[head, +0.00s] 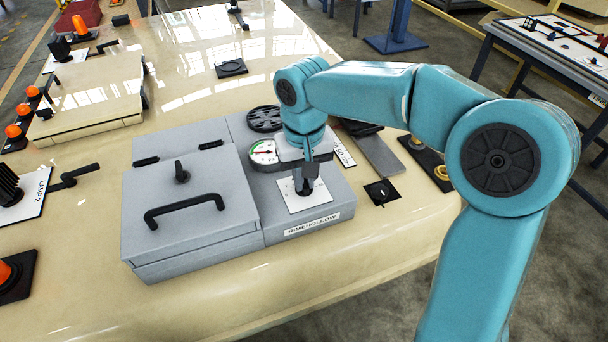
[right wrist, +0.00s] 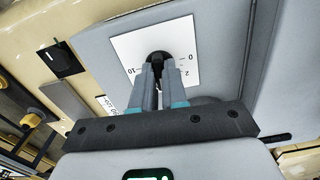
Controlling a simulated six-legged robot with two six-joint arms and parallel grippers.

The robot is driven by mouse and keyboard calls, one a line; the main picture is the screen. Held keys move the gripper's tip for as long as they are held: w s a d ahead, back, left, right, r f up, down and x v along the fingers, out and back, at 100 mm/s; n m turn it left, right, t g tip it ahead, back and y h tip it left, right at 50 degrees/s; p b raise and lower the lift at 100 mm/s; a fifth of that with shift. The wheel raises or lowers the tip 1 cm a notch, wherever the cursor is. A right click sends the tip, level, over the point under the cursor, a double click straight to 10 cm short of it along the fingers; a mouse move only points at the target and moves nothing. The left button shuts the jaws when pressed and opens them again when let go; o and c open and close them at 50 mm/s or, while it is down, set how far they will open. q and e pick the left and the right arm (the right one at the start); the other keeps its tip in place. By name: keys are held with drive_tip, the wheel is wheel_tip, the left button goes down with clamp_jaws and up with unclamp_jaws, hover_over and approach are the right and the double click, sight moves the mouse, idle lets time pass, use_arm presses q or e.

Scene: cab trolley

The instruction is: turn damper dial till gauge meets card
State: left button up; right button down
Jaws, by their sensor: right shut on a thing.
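The damper dial is a black knob (right wrist: 157,60) on a white square plate (head: 318,197) with numbers around it, on top of the grey box. In the right wrist view 10, 0 and 2 are readable on the plate. My right gripper (head: 305,186) comes down from above and is shut on the knob; its fingers (right wrist: 160,75) hide part of it. The round gauge (head: 264,151) has a white face with a green part and lies just left of the gripper, partly covered. A white card (head: 344,152) with partly hidden print lies right of the gripper. My left gripper is not in view.
The grey box, labelled RIMEHOLLOW (head: 312,224), has a lid with a black handle (head: 184,208) at left. A round black vent (head: 264,118) is behind the gauge. A black switch plate (head: 381,192) and a grey slab (head: 380,155) are at right. The front tabletop is clear.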

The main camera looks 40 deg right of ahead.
drive_tip(key=shift+m, duration=0.9)
drive_tip(key=c, duration=1.2)
unclamp_jaws()
drive_tip(key=shift+o, duration=0.2)
wheel_tip(320, 180, up, 16)
drive_tip(key=p, duration=0.2)
drive_tip(key=shift+r, duration=0.25)
drive_tip(key=shift+r, duration=0.1)
